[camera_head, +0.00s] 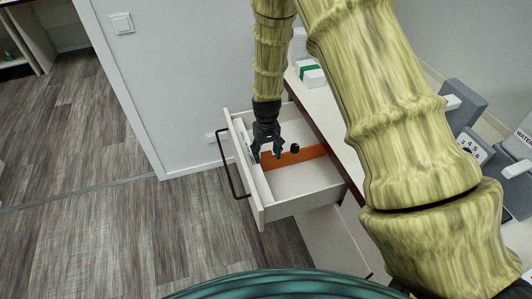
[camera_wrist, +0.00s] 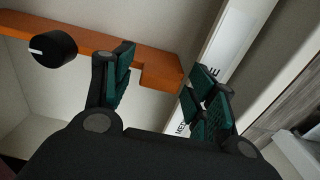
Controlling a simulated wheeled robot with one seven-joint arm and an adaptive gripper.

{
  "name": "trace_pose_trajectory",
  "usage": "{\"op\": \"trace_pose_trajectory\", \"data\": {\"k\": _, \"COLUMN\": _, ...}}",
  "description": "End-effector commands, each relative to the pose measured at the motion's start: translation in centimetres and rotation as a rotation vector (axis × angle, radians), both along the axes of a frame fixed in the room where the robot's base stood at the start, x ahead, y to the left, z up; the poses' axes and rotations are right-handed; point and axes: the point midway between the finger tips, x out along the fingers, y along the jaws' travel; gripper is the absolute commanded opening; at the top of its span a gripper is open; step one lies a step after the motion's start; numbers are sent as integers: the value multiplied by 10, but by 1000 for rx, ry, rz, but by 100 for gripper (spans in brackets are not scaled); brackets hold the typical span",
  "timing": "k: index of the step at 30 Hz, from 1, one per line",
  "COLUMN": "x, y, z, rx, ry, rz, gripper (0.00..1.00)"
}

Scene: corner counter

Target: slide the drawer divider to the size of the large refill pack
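The orange drawer divider (camera_head: 308,154) runs across the inside of the open white drawer (camera_head: 287,209). A black knob (camera_head: 295,148) sits on it. In the wrist view the divider (camera_wrist: 85,34) has a notch near its end, and the knob (camera_wrist: 53,48) has a white mark. My gripper (camera_head: 266,156) points down into the drawer, near the divider's left end and left of the knob. Which pack is the large refill pack I cannot tell.
A white strip with partly hidden dark lettering (camera_wrist: 232,42) lies along the drawer's front side. A dark bar handle (camera_head: 229,168) is outside. White packs with green (camera_head: 311,74) stand on the counter. Grey dispensers (camera_head: 463,104) stand at right. The floor at left is clear.

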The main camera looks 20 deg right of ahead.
Motion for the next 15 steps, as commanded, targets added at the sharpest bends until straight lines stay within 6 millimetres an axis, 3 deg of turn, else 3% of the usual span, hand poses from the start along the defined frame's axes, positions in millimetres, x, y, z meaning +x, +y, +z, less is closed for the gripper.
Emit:
{"op": "trace_pose_trajectory", "data": {"k": 8, "x": 0, "y": 1, "z": 1, "rx": 0, "ry": 0, "rz": 1, "gripper": 57}}
{"op": "trace_pose_trajectory", "data": {"k": 15, "x": 1, "y": 1, "z": 25, "rx": 0, "ry": -2, "rz": 2, "gripper": 57}}
